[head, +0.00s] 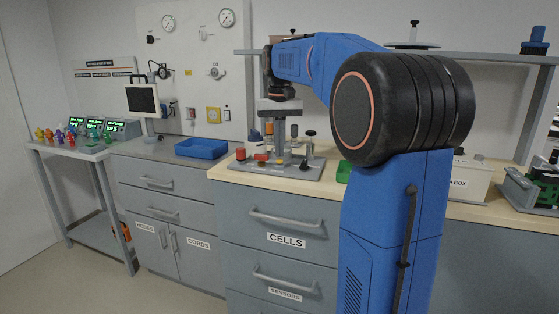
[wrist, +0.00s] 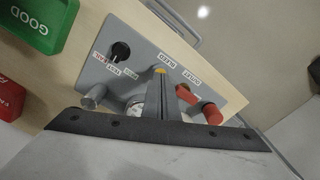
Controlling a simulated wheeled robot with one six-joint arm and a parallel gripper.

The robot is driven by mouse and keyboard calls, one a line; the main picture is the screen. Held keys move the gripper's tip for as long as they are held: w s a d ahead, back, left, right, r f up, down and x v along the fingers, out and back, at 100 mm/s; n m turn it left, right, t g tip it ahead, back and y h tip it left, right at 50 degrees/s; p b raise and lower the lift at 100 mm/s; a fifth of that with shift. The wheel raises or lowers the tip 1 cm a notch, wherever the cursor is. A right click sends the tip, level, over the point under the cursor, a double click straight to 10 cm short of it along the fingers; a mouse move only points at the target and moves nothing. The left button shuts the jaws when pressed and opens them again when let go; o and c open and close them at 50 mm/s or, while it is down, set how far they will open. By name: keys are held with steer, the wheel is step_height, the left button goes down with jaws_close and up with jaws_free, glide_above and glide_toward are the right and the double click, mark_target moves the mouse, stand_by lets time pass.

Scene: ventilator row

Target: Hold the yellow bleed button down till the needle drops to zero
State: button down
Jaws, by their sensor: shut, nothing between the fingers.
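A grey test panel (wrist: 98,68) lies on the wooden bench top and also shows in the head view (head: 312,172). The yellow bleed button (wrist: 160,70) peeks out right at the tip of my gripper (wrist: 163,80), mostly covered by the fingers. I cannot tell whether the tip touches or presses it. My gripper (head: 281,152) is shut and empty, pointing down over the panel in the head view. A round pale gauge (wrist: 136,107) is largely hidden beside the fingers; its needle cannot be read.
The panel also carries a black knob (wrist: 120,51) and red parts (wrist: 212,113). A green GOOD bin (wrist: 42,22) and a red bin (wrist: 10,98) stand to the left in the wrist view. In the head view, a blue tray (head: 201,148) sits left of the panel.

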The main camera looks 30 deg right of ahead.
mark_target(279, 160)
steer(key=shift+f, duration=0.75)
stand_by(0.7)
steer(key=shift+r, duration=0.1)
stand_by(0.4)
steer(key=shift+r, duration=2.95)
steer(key=s+a+f+n+t, duration=0.1)
steer(key=s+a+f, duration=0.4)
steer(key=s+f, duration=0.3)
steer(key=s+a+f+n+t, duration=0.2)
steer(key=s+a+f, duration=0.3)
steer(key=s+f, duration=0.4)
steer(key=s+a+f+n+t, duration=0.1)
steer(key=s+a+f, duration=0.4)
steer(key=s, duration=0.8)
step_height(279, 160, down, 4)
steer(key=shift+a+r+t, duration=0.25)
steer(key=shift+a+t, duration=0.15)
steer(key=shift+s, duration=0.1)
